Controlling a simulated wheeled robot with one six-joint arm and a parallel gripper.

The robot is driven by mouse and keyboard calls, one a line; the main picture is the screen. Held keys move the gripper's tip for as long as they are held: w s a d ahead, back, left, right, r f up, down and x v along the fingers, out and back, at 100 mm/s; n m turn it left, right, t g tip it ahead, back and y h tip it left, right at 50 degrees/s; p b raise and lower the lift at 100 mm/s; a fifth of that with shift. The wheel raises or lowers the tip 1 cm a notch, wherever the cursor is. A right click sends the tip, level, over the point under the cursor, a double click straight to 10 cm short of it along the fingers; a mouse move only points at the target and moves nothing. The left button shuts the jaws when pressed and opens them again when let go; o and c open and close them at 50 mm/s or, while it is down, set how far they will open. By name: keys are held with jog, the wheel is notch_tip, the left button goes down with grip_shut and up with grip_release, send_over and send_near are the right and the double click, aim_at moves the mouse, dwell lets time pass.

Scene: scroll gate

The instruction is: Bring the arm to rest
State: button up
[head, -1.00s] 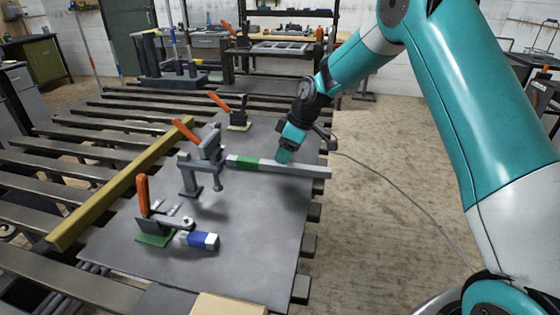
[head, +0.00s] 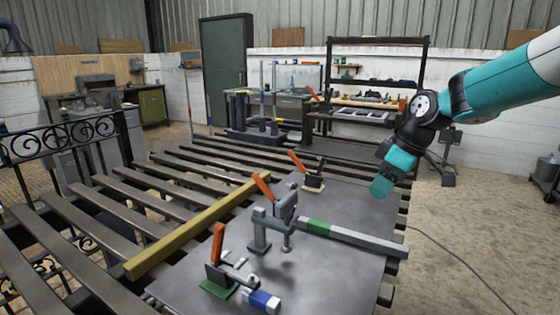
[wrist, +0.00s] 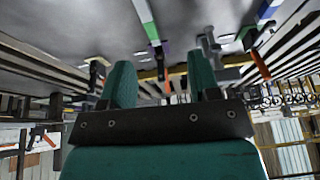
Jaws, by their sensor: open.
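My gripper (head: 382,186) is raised above the right side of the grey plate, apart from the things on it. In the wrist view its two teal fingers (wrist: 160,82) stand apart with nothing between them. A grey bar with a green band (head: 354,236) lies on the plate below and in front of the gripper, one end at the clamp stand. The bar also shows in the wrist view (wrist: 146,20).
Toggle clamps with orange handles stand on the plate (head: 340,275), one beside a blue-and-white block (head: 263,301). A yellow bar (head: 195,229) lies across the slatted table (head: 140,205). A black scroll gate (head: 60,150) stands at left.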

jog(key=s+a+r+m+g+p, duration=0.1)
jog(key=s+a+r, duration=0.1)
jog(key=s+a, duration=0.35)
jog(key=s+a+r, duration=0.2)
jog(key=s+a, duration=0.1)
jog(key=s, duration=0.5)
jog(key=s+a+f+m+g+p, duration=0.1)
jog(key=s+a+m, duration=0.1)
jog(key=s, duration=1.6)
jog(key=shift+s+a+f+m, duration=0.25)
jog(key=shift+a+m, duration=0.15)
jog(key=shift+a, duration=0.35)
jog(key=shift+r, duration=0.1)
